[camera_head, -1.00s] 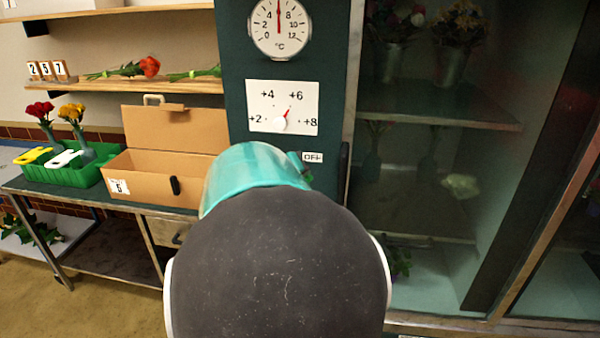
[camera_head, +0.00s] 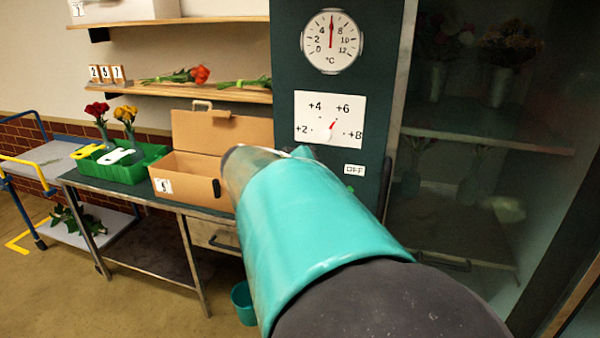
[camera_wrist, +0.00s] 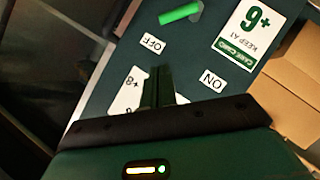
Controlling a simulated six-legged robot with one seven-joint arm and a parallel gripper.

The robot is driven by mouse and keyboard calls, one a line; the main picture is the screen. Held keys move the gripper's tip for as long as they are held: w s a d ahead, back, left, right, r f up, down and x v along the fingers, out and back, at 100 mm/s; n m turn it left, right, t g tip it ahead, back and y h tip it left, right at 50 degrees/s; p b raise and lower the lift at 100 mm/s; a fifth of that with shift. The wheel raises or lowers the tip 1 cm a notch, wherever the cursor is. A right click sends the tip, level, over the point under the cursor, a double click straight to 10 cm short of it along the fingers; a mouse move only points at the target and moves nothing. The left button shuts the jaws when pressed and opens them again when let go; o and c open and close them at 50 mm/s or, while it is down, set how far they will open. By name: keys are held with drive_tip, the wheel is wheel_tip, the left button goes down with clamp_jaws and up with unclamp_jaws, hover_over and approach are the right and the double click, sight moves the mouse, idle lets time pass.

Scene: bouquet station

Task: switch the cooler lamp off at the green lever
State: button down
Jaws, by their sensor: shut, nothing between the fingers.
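The green lever (camera_wrist: 180,14) shows at the top of the wrist view, its bright handle pointing left, the side of the OFF label (camera_wrist: 152,43). The ON label (camera_wrist: 212,81) lies to the right. My gripper (camera_wrist: 160,75) is shut and empty, its fingers in front of the panel below the OFF label and apart from the lever in the picture. In the head view my arm hides the gripper and most of the lever; the OFF label (camera_head: 354,170) shows beside the arm. The cooler (camera_head: 465,150) looks dim behind its glass.
The dial card (camera_head: 330,119) and thermometer (camera_head: 333,41) are on the panel (camera_head: 375,80). A keep-at +6 card (camera_wrist: 246,30) is near the lever. An open cardboard box (camera_head: 190,188) and green crate (camera_head: 100,170) stand on the bench left. A teal bucket (camera_head: 243,303) is below.

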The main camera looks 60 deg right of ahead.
drive_tip(key=v, duration=0.2)
drive_tip(key=shift+a+r, duration=0.25)
drive_tip(key=shift+a, duration=0.05)
idle(0.3)
drive_tip(key=w+a+f+n+t+y, duration=0.2)
drive_tip(key=w+a+f, duration=0.1)
drive_tip(key=a, duration=0.4)
drive_tip(key=w+a+f+n+t+y, duration=0.2)
drive_tip(key=a, duration=0.5)
drive_tip(key=w+a+f+n+t+y, duration=0.2)
drive_tip(key=w+a+f, duration=0.1)
drive_tip(key=a, duration=0.4)
drive_tip(key=a+f+n+t+y, duration=0.1)
drive_tip(key=a+f+n+y, duration=0.1)
drive_tip(key=a, duration=0.8)
drive_tip(key=a+f+n+t+y, duration=0.2)
drive_tip(key=a+n+y, duration=0.1)
drive_tip(key=a, duration=0.8)
drive_tip(key=shift+y, duration=0.8)
drive_tip(key=shift+d, duration=0.25)
